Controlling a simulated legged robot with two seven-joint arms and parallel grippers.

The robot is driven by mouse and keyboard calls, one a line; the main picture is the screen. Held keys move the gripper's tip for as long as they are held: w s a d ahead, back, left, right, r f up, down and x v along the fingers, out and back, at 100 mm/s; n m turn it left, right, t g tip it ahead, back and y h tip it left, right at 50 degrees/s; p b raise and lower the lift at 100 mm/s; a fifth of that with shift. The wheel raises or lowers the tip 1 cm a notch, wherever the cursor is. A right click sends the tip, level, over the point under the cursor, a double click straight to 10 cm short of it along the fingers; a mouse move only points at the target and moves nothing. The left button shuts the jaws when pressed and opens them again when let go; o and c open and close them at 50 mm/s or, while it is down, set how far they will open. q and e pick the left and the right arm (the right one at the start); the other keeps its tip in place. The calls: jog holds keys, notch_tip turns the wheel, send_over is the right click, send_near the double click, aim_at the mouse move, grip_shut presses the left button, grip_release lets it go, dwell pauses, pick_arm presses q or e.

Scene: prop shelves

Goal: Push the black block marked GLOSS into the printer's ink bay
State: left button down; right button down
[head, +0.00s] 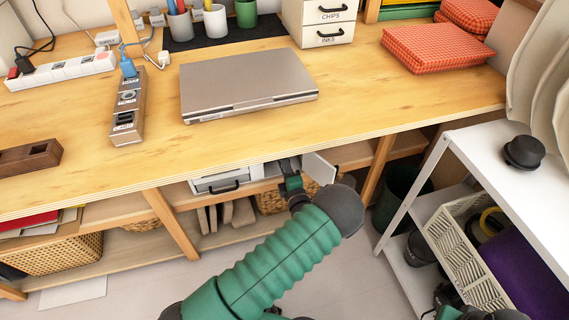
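A white printer-like unit (222,181) with a dark handle sits under the desk, mostly hidden by the tabletop. A white panel (319,168) stands out below the desk edge, to its right; I cannot tell whether it belongs to the unit. My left gripper (290,169) is at the desk's front edge, between the unit and the panel. Its fingertips are too small and too covered to show whether they hold anything. My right gripper (447,299) is partly in view at the bottom right, its fingers unclear. I cannot make out a block marked GLOSS or an ink bay.
The wooden desk (372,106) holds a closed laptop (248,82), a power strip (62,70), a socket block (128,108) and red checked cloths (437,47). A white metal shelf (490,150) with a round black object (524,153) stands at right. Desk legs flank the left gripper.

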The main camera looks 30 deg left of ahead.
pick_arm(q)
jog(key=shift+a+f, duration=0.1)
jog(key=shift+a, duration=0.05)
jog(key=shift+d+r+p, duration=0.2)
jog(key=shift+d+p, duration=0.15)
jog(key=shift+p, duration=0.3)
dwell(0.5)
jog(key=shift+p+x, duration=0.35)
jog(key=shift+x, duration=1.6)
dwell(3.2)
jog(key=shift+w+a, duration=0.1)
jog(key=shift+a, duration=0.05)
dwell(0.6)
jog(key=shift+w+r+p, duration=0.1)
jog(key=shift+w+p, duration=0.05)
jog(key=shift+p, duration=0.2)
dwell(0.5)
